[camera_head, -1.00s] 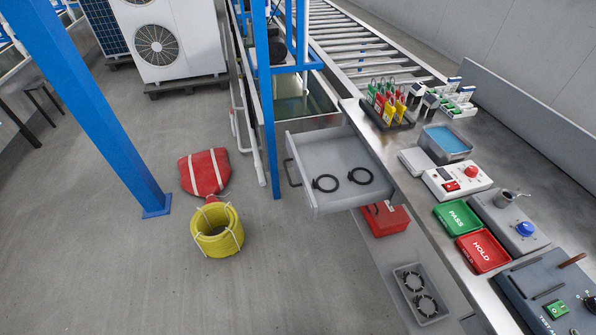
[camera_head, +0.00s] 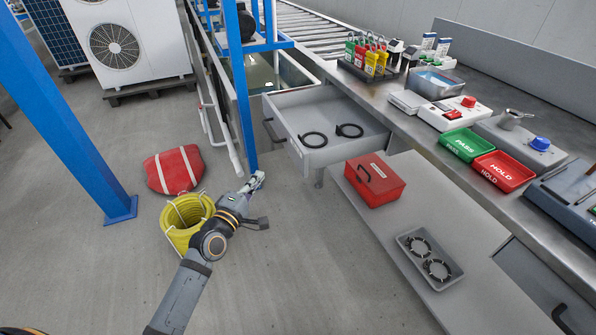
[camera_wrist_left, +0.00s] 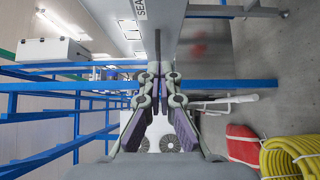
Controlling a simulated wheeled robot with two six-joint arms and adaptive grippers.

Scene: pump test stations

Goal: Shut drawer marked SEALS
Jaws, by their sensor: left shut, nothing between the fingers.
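The grey drawer (camera_head: 291,107) stands pulled out from under the bench in the head view, with two black rings (camera_head: 331,135) lying inside. Its dark bar handle (camera_head: 272,131) is on its left-facing front. In the left wrist view a label (camera_wrist_left: 140,9) reading "SEA" shows at the top, its end cut off or hidden, on a grey panel. My left gripper (camera_head: 259,179) is shut and empty, below and slightly left of the drawer front in the head view, apart from it there. Its fingers also show in the left wrist view (camera_wrist_left: 154,70). My right gripper is out of view.
A blue post (camera_head: 246,100) stands just left of the drawer. A yellow hose coil (camera_head: 186,216) and red bag (camera_head: 172,170) lie on the floor.

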